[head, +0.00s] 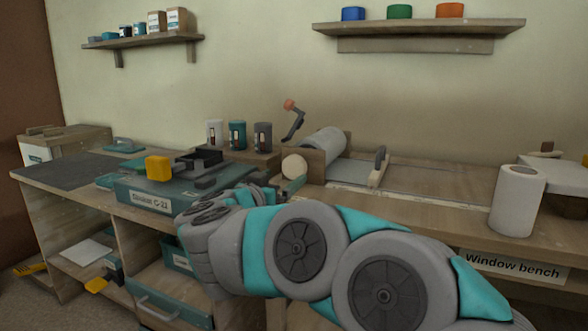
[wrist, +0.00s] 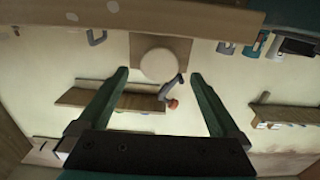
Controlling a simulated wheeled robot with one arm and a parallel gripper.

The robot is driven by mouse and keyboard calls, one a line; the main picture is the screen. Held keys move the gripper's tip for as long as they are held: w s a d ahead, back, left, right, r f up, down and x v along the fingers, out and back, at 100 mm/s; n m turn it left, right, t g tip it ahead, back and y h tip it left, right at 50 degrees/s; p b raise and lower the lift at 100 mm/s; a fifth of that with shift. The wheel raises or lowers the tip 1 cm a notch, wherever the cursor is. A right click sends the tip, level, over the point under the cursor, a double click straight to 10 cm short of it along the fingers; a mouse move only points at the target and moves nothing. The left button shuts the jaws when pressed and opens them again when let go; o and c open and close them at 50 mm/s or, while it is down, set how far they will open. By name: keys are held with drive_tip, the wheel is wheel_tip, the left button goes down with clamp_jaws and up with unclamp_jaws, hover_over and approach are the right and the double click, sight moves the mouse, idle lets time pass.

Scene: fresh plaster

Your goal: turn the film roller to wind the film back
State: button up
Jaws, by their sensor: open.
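The film roller (head: 325,146) is a pale roll held in a wooden bracket on the bench. A round pale disc (head: 294,166) sits at its near end; in the wrist view a disc (wrist: 157,65) shows on a wooden plate. A grey crank with an orange knob (head: 289,105) rises beside the roller; the knob also shows in the wrist view (wrist: 173,104). My gripper (wrist: 160,74) is open and empty, the disc and crank appearing between its fingers without visible contact. In the head view my gripper (head: 290,187) is low in front of the disc, partly hidden by my arm.
A teal case with a yellow block (head: 159,168) stands left of the roller, with several cans (head: 237,136) behind it. A grey-handled slider (head: 379,166) lies right of the roller. A white roll (head: 517,201) stands on the right bench. Shelves (head: 420,33) hang above.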

sight(292, 170)
drive_tip(key=x, duration=0.7)
drive_tip(key=shift+w, duration=0.1)
drive_tip(key=shift+c, duration=0.2)
drive_tip(key=c, duration=1.2)
